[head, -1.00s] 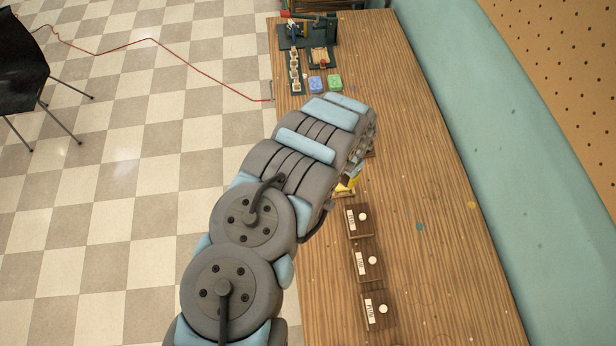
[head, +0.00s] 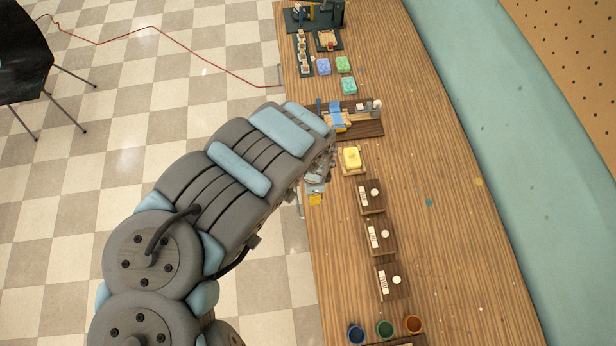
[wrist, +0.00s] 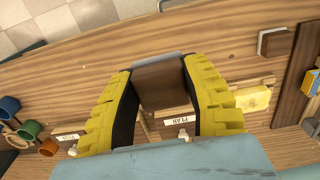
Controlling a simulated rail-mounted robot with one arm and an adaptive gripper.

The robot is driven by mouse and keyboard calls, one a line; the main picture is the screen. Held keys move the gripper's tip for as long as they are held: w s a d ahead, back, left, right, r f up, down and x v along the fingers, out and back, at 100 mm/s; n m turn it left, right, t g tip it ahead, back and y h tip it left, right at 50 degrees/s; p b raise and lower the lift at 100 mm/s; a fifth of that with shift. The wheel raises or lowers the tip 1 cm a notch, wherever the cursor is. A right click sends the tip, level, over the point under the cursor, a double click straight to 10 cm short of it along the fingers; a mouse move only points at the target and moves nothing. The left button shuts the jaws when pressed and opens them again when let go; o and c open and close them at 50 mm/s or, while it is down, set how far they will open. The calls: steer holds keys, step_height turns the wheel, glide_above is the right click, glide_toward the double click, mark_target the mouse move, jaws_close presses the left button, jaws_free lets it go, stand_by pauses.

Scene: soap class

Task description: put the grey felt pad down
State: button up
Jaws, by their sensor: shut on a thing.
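My gripper (wrist: 158,72) is shut on a brown block with a grey strip along its far edge (wrist: 157,60). The grey strip looks like the grey felt pad; its full face is hidden. The yellow fingers press the block from both sides. In the head view the gripper (head: 316,196) is mostly behind my arm, over the left edge of the wooden table (head: 440,220). Beside it, to the right, a yellow soap (head: 351,158) lies on a small wooden tray. I cannot tell the height of the pad above the table.
Several dark wooden stands with white labels (head: 379,236) line the table below the soap. Cups (head: 384,328) stand at the near end. A dark board (head: 368,128) carries blue and yellow items. The table's right side is mostly clear.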

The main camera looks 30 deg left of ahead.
steer(key=shift+s+a+f, duration=0.15)
steer(key=shift+s+a, duration=0.05)
steer(key=shift+s, duration=0.2)
steer(key=w+f+b, duration=0.1)
steer(key=b, duration=0.2)
steer(key=shift+w+a, duration=0.15)
steer(key=shift+a, duration=0.05)
steer(key=w+f+b, duration=0.2)
steer(key=w+b, duration=0.1)
steer(key=b, duration=0.2)
steer(key=w+a+f+b, duration=0.1)
steer(key=w+f+b, duration=0.1)
steer(key=w+b, duration=0.2)
steer(key=w+a+f+b, duration=0.1)
steer(key=w+f+b, duration=0.1)
steer(key=b, duration=0.3)
steer(key=shift+w+f+b, duration=0.3)
steer(key=shift+w, duration=0.45)
steer(key=shift+w+f, duration=0.15)
steer(key=shift+f, duration=0.2)
steer(key=shift+w+a+f, duration=0.2)
steer(key=shift+w+f, duration=0.15)
steer(key=shift+w, duration=0.2)
steer(key=shift+w+a+f+b, duration=0.1)
steer(key=shift+w+f+b, duration=0.1)
steer(key=shift+f+b, duration=0.55)
steer(key=shift+f, duration=1.2)
